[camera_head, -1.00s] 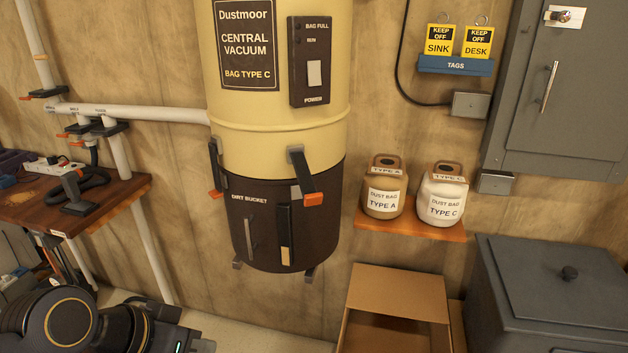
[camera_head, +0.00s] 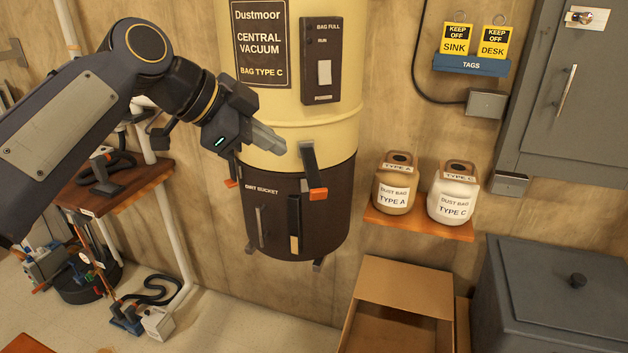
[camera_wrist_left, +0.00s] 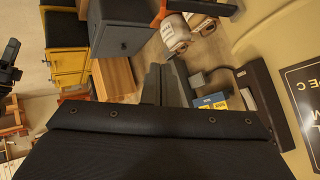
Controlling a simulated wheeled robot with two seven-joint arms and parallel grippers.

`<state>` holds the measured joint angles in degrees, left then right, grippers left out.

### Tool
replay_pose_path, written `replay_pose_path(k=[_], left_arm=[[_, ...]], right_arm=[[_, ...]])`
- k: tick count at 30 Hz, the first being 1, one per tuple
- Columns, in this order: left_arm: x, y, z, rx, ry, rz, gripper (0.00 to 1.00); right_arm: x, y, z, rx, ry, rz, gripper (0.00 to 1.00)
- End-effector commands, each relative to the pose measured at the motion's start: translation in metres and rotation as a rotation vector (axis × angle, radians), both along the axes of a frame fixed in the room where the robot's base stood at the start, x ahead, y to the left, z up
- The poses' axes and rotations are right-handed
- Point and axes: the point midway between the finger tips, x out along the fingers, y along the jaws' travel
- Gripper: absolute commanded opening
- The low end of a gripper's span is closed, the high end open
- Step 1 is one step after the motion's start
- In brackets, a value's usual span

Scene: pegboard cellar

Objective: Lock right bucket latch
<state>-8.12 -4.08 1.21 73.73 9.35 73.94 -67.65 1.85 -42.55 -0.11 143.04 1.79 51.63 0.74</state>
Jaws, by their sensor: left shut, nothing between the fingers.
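The yellow vacuum canister (camera_head: 335,118) hangs on the wall with the dark dirt bucket (camera_head: 335,215) under it. The right bucket latch (camera_head: 309,160) is a dark arm hanging across the seam, its orange tip (camera_head: 318,193) over the bucket's upper edge. I cannot tell whether it is clamped. The left latch (camera_head: 231,183) shows only partly behind my arm. My left gripper (camera_head: 275,144) is shut and empty, in front of the canister's lower part, just left of the right latch's top; contact is unclear. Its fingers also show in the left wrist view (camera_wrist_left: 165,85).
Two dust bag jars, Type A (camera_head: 395,190) and Type C (camera_head: 453,195), stand on a small wooden shelf (camera_head: 420,223) to the right. An open cardboard box (camera_head: 405,290) and a grey lidded bin (camera_head: 565,290) stand below. A wooden bench (camera_head: 120,190) is at left.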

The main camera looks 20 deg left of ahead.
Motion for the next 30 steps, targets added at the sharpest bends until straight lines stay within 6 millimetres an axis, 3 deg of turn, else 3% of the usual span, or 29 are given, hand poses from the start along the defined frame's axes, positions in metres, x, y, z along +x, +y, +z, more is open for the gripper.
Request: replay_pose_path(k=[8,21,30], left_arm=[[0.008,-0.008,-0.01,0.0,0.004,0.0,0.0],[0.057,-0.053,-0.068,0.0,0.005,-0.001,0.0],[0.067,-0.044,-0.101,-0.001,0.002,0.003,0.0]], right_arm=[[0.0,0.0,0.001,0.0,0.0,0.0,0.36],[0.0,0.0,0.01,0.0,0.0,0.0,0.36],[0.0,0.0,0.011,0.0,0.0,0.0,0.36]])
